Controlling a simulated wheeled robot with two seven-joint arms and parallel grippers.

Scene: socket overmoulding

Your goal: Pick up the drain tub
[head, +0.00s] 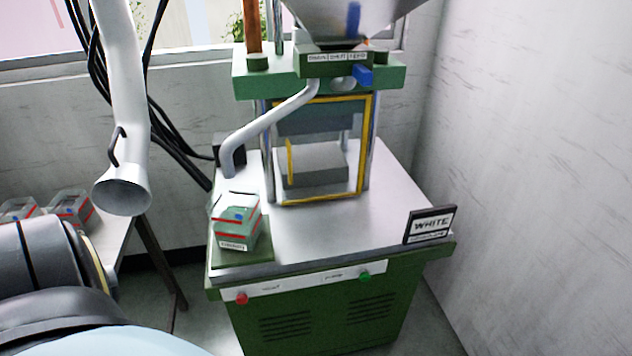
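The tub that looks like the drain tub (237,222) stands on a green pad (243,252) at the front left corner of the machine's steel top. It is greenish and boxy, with red bands, a small white label and a blue spot. The open end of a bent grey pipe (262,128) hangs just above it. The tub's contents are not clear. Neither of my grippers shows. A dark rounded part at the lower left seems to be mine.
The green machine (325,312) carries a caged press (318,150), a red button (241,298), a green button (365,276) and a "WHITE" sign (430,225). A white duct (122,150) hangs at left. Similar tubs (69,207) stand on a side table. The right front top is mostly clear.

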